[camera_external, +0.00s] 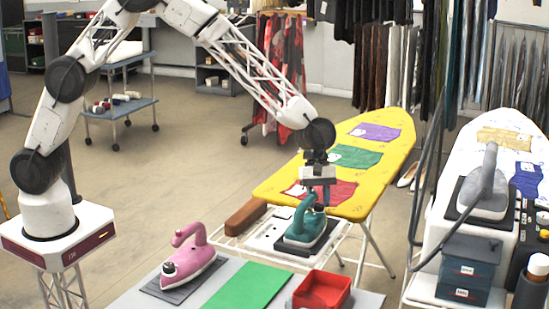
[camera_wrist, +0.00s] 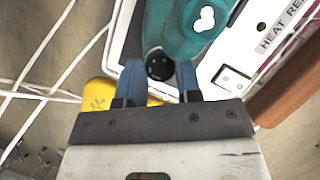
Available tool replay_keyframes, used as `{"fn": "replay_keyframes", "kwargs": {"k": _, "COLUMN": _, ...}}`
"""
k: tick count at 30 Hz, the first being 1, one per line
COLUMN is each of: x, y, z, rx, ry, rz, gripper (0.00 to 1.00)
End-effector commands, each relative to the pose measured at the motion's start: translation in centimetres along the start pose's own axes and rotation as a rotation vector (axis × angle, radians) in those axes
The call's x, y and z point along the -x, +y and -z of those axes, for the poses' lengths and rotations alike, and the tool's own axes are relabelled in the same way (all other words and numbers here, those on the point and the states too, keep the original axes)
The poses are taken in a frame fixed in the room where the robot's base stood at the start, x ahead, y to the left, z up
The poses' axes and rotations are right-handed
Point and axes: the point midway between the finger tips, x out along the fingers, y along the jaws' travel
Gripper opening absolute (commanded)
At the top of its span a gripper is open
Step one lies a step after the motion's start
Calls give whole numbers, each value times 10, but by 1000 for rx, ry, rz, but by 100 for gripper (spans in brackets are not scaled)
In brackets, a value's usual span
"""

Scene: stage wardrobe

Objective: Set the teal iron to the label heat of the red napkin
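The teal iron (camera_external: 303,229) rests on a dark pad on a white stand, its handle arching up; its teal body also shows in the wrist view (camera_wrist: 185,25). A round black dial (camera_wrist: 158,65) with small pale marks sits at the iron's end. My gripper (camera_wrist: 158,72) points down at it, blue fingers on both sides, seemingly touching it. In the external view, my gripper (camera_external: 319,203) is at the iron's top right. The red napkin (camera_external: 335,193) lies on the yellow ironing board, partly behind my gripper. A white label (camera_external: 295,190) lies at its left; its marking is unreadable.
A pink iron (camera_external: 188,258), green mat (camera_external: 246,287) and red tray (camera_external: 322,291) are in front. Green (camera_external: 357,157) and purple (camera_external: 376,132) cloths lie on the yellow board (camera_external: 270,189). A grey iron (camera_external: 484,195) stands right. A brown block (camera_external: 245,216) is beside the stand.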

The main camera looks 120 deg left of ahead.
Motion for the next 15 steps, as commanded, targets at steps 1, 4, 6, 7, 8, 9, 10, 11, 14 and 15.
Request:
{"fn": "replay_keyframes", "kwargs": {"k": 1, "x": 0, "y": 0, "z": 0, "rx": 0, "ry": 0, "rz": 0, "gripper": 8}}
{"fn": "replay_keyframes", "kwargs": {"k": 4, "x": 0, "y": 0, "z": 0, "rx": -1, "ry": 0, "rz": 0, "gripper": 8}}
{"fn": "replay_keyframes", "kwargs": {"k": 6, "x": 0, "y": 0, "z": 0, "rx": -5, "ry": 0, "rz": 2, "gripper": 8}}
{"fn": "replay_keyframes", "kwargs": {"k": 7, "x": 0, "y": 0, "z": 0, "rx": -8, "ry": 0, "rz": 3, "gripper": 8}}
{"fn": "replay_keyframes", "kwargs": {"k": 8, "x": 0, "y": 0, "z": 0, "rx": -12, "ry": 0, "rz": 4, "gripper": 8}}
{"fn": "replay_keyframes", "kwargs": {"k": 9, "x": 0, "y": 0, "z": 0, "rx": -18, "ry": 0, "rz": 6, "gripper": 8}}
{"fn": "replay_keyframes", "kwargs": {"k": 10, "x": 0, "y": 0, "z": 0, "rx": -23, "ry": 0, "rz": 9, "gripper": 8}}
{"fn": "replay_keyframes", "kwargs": {"k": 11, "x": 0, "y": 0, "z": 0, "rx": -29, "ry": 0, "rz": 11, "gripper": 8}}
{"fn": "replay_keyframes", "kwargs": {"k": 14, "x": 0, "y": 0, "z": 0, "rx": -60, "ry": 0, "rz": 26, "gripper": 8}}
{"fn": "replay_keyframes", "kwargs": {"k": 15, "x": 0, "y": 0, "z": 0, "rx": -76, "ry": 1, "rz": 32, "gripper": 8}}
